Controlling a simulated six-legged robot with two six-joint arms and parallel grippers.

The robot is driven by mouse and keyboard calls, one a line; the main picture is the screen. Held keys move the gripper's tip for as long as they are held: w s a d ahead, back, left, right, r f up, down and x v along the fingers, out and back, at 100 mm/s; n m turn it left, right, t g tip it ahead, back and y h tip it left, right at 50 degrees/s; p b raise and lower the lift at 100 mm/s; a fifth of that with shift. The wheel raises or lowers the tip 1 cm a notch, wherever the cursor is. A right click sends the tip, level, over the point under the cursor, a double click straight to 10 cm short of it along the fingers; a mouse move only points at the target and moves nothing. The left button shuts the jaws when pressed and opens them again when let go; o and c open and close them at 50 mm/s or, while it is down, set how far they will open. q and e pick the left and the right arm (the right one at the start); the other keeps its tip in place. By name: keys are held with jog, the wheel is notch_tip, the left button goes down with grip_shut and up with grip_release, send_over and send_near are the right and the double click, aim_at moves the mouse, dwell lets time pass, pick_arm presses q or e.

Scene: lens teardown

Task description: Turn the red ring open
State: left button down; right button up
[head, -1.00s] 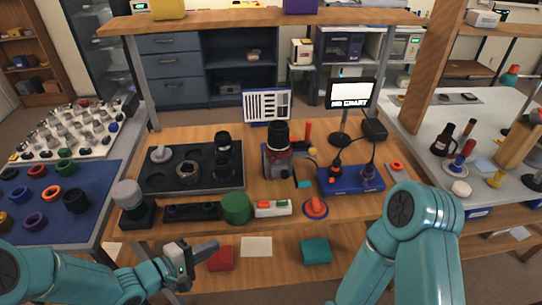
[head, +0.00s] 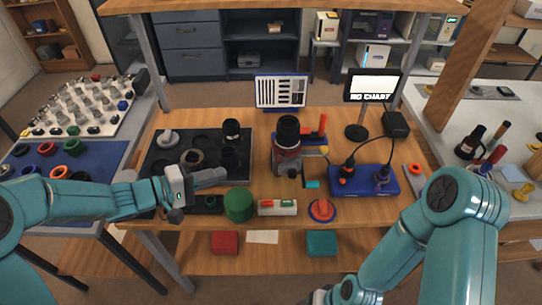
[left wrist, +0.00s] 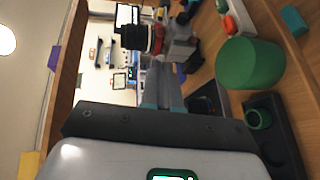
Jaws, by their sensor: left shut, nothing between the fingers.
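A black lens (head: 288,128) stands upright in a grey and red holder (head: 287,163) at the middle of the bench. A narrow red band (left wrist: 158,40) shows around the lens in the left wrist view, where the lens (left wrist: 135,37) lies sideways. In the head view the band is too small to make out clearly. My left gripper (head: 222,174) is shut and empty, above the bench to the left of the lens and apart from it. Its closed fingers (left wrist: 167,75) point toward the holder in the left wrist view. My right gripper is not in view; only its arm shows.
A dark tray (head: 240,180) with lens parts lies left. A green cylinder (head: 239,205), a white block with coloured buttons (head: 277,207) and a red knob (head: 322,209) line the front. A blue box with cables (head: 362,181) and a screen (head: 372,86) stand right.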

pick_arm(q)
send_near(276, 160)
jog(key=x, duration=0.7)
jog(key=shift+a+f, duration=0.1)
jog(key=shift+s, duration=0.1)
dwell(0.7)
